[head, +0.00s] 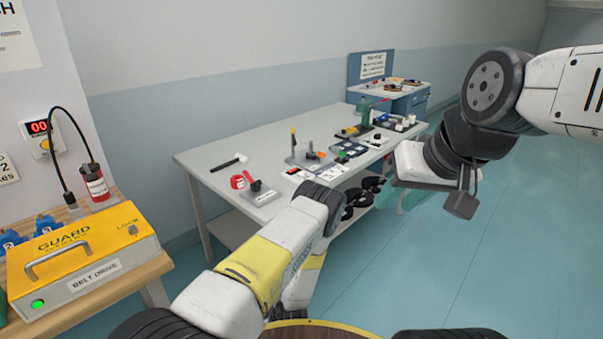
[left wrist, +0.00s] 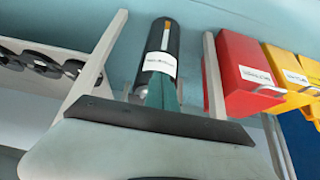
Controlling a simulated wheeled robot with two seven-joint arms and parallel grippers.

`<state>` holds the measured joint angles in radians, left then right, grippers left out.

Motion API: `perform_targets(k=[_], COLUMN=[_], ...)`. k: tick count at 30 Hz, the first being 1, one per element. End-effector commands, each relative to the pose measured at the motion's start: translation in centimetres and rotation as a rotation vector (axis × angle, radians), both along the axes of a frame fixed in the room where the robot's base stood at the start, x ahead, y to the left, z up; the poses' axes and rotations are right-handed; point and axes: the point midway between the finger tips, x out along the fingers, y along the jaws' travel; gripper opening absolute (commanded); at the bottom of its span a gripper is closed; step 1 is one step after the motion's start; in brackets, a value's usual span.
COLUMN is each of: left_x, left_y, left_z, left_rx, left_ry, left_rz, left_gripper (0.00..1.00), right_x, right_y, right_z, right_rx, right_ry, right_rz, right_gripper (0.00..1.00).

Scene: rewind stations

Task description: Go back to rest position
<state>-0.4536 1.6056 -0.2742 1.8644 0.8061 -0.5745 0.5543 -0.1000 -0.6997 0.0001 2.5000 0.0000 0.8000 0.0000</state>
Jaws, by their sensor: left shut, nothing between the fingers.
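My left arm reaches in from the bottom of the head view, with a white and yellow forearm in front of the table; its gripper is hidden there. In the left wrist view my left gripper (left wrist: 161,90) is shut and empty, its teal fingers seen against a black labelled cylinder (left wrist: 161,45) beyond. My right arm comes in from the upper right of the head view, bent down. Its gripper (head: 402,198) hangs beside the table's right front, teal fingers low against the teal floor; their gap is unclear.
A grey table (head: 215,165) with small tools and parts stands behind the left arm. Black rings (head: 350,212) lie on its lower shelf. A yellow guard box (head: 80,250) sits on a wooden bench at left. Red (left wrist: 240,75) and yellow bins show in the wrist view. Floor at right is clear.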

Motion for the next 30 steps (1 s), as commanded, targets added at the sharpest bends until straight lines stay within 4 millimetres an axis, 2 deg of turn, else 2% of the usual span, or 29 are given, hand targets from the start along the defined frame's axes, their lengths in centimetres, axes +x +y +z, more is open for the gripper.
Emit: perform_targets(k=[5, 9, 16, 19, 23, 26, 30], left_x=[4.1, 7.2, 10.0, 10.3, 9.7, 8.5, 5.9], left_y=[-3.2, -5.9, -8.8, -9.3, -9.5, -9.3, -8.5], left_z=[5.7, 12.3, 24.3, 29.8, 36.7, 41.9, 48.5], left_rx=[-0.109, -0.216, -0.363, -0.410, -0.455, -0.475, -0.481], left_ry=[0.008, 0.021, 0.026, 0.019, 0.008, -0.005, -0.024], left_rz=[-0.013, -0.056, -0.171, -0.234, -0.325, -0.402, -0.512], left_gripper=[0.00, 0.00, 0.00, 0.00, 0.00, 0.00, 0.00], right_x=[0.0, 0.0, 0.0, 0.0, 0.0, 0.0, 0.0], right_y=[0.0, 0.0, 0.0, 0.0, 0.0, 0.0, 0.0], right_z=[0.0, 0.0, 0.0, 0.0, 0.0, 0.0, 0.0], right_rx=[0.000, 0.000, 0.000, 0.000, 0.000, 0.000, 0.000], right_ry=[0.000, 0.000, 0.000, 0.000, 0.000, 0.000, 0.000], right_rz=[0.000, 0.000, 0.000, 0.000, 0.000, 0.000, 0.000], right_gripper=[0.34, 0.34, 0.34, 0.34, 0.34, 0.34, 0.34])
